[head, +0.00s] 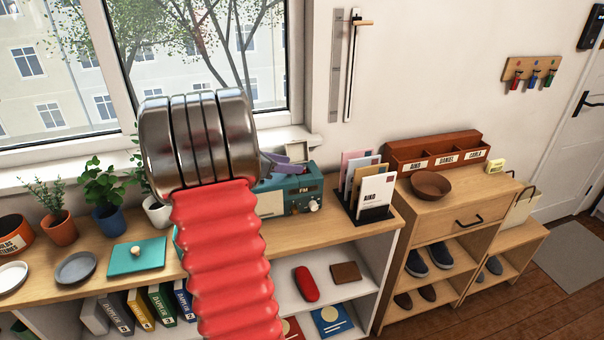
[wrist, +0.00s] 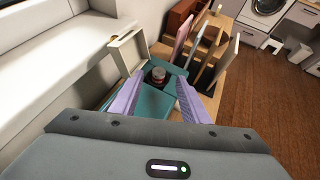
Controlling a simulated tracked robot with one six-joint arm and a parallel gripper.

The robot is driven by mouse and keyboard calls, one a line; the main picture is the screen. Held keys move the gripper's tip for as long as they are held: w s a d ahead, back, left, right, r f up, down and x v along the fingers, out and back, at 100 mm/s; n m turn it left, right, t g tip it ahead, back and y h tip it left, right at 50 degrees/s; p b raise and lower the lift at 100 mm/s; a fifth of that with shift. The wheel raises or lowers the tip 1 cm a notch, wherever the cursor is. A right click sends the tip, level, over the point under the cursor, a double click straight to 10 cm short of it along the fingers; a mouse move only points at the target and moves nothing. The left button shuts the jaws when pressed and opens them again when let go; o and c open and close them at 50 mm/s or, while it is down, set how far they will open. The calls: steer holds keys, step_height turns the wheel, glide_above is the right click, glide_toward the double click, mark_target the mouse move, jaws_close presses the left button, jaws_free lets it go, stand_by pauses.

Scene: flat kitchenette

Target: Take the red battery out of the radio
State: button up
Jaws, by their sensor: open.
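The teal radio (head: 300,199), marked FM, stands on the wooden counter below the window. In the wrist view, a cream flap stands up at the far left of its teal top (wrist: 155,102). The red battery (wrist: 158,74) shows as a small round end with a dark top in a dark opening in the radio; the rest of it is hidden. My gripper (wrist: 160,82) has two lilac fingers, open, one on each side of the battery and apart from it. In the head view the gripper (head: 284,166) is over the radio, partly hidden by my arm.
A letter rack (head: 366,203) with envelopes stands close right of the radio. Potted plants (head: 104,193), a teal panel with a knob (head: 138,256), a grey dish (head: 76,268) and an orange container labelled BATTERIES (head: 14,236) are on the left. The window wall is close behind.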

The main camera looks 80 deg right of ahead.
steer(key=shift+x, duration=1.95)
steer(key=shift+c, duration=0.5)
jaws_close()
